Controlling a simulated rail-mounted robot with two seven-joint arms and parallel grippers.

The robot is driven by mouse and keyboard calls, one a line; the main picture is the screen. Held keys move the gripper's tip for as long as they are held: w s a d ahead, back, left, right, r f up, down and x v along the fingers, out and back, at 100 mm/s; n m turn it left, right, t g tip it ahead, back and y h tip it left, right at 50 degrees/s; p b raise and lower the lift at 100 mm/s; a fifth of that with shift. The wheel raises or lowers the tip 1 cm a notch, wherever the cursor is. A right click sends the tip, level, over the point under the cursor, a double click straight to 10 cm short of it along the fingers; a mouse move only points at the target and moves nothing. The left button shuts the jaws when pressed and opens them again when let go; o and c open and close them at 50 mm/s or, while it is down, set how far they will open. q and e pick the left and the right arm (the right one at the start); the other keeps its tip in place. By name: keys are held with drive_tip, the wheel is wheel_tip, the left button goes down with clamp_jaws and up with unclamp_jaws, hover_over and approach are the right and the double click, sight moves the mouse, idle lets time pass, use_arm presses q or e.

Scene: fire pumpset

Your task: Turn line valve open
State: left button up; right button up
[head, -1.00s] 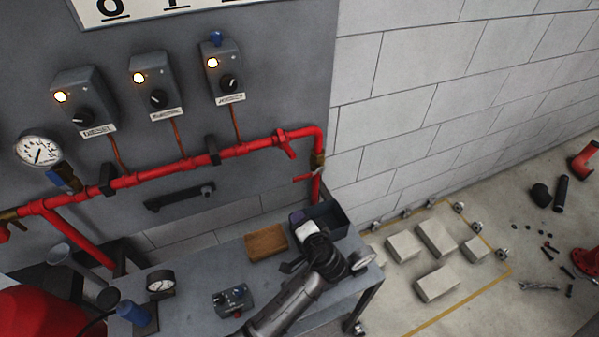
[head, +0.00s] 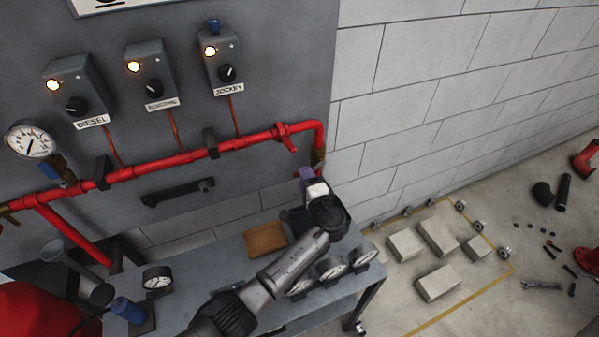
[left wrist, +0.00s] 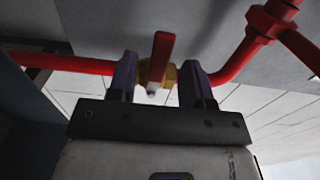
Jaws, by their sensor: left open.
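The line valve is a brass body with a red lever on the red pipe. In the left wrist view the brass body (left wrist: 156,77) sits in the pipe line, and the red lever (left wrist: 162,48) stands crosswise to the pipe. In the head view the valve (head: 318,157) is on the pipe's downward run at the panel's right edge, partly hidden by my gripper. My left gripper (head: 307,173) is open just below it. In the left wrist view its two fingers (left wrist: 159,72) appear on either side of the valve; contact cannot be told. My right gripper is not in view.
The red pipe (head: 175,160) runs along the grey panel under three switch boxes. Below stands a grey bench (head: 215,262) with a wooden block (head: 265,238) and several gauges (head: 157,278). Pale blocks (head: 437,282) lie on the floor at right.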

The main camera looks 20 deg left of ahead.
use_arm(q)
drive_tip(key=b+x, duration=0.1)
drive_tip(key=x, duration=0.3)
drive_tip(key=shift+w+a+b, duration=0.25)
drive_tip(key=shift+w+b, duration=0.05)
drive_tip(key=shift+b, duration=0.05)
drive_tip(key=shift+c, duration=0.3)
clamp_jaws()
